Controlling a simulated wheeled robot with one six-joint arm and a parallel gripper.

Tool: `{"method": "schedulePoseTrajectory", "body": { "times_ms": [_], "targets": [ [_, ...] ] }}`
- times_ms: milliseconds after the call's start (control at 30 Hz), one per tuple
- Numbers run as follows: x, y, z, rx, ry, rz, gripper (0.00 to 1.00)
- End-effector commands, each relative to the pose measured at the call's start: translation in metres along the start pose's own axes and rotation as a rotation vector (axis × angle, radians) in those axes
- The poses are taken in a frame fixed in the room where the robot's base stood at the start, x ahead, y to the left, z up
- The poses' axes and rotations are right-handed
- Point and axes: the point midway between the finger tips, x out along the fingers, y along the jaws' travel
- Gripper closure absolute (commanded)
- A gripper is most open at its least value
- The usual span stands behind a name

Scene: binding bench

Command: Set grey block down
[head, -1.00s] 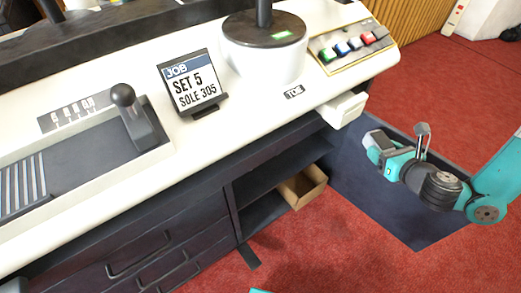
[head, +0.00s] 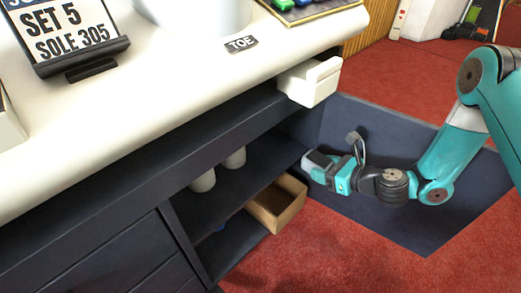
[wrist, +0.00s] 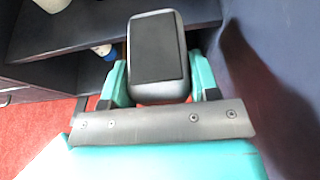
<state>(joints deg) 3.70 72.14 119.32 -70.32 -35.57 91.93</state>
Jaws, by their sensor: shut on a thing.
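The grey block (wrist: 158,88) with a dark top face is held between the two teal fingers of my gripper (wrist: 158,76) in the wrist view. In the head view the grey block (head: 318,160) shows at the tip of my gripper (head: 327,168). My gripper is shut on it beside the open right end of the bench's dark shelves (head: 262,165). In the wrist view a dark shelf (wrist: 120,20) lies just beyond the block. I cannot tell whether the block touches anything below.
Two pale cylinders (head: 203,181) stand on the upper shelf. An open cardboard box (head: 291,213) sits lower down, below my gripper. A white drawer (head: 310,80) juts out above. A dark blue panel (head: 385,125) stands behind my arm. Red carpet (head: 320,250) is clear in front.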

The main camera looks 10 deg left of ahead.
Motion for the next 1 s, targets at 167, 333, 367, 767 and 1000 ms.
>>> {"method": "schedulePoseTrajectory", "body": {
  "times_ms": [167,333,367,767,1000],
  "targets": [
    [0.049,0.002,0.017,-0.013,-0.008,0.004,0.77],
    [0.093,0.001,0.035,-0.012,-0.009,0.001,0.77],
    [0.100,0.001,0.038,-0.012,-0.009,0.001,0.77],
    [0.143,-0.002,0.059,-0.002,-0.003,-0.004,0.77],
    [0.162,-0.003,0.030,0.002,-0.002,-0.006,0.77]
  ]
}}
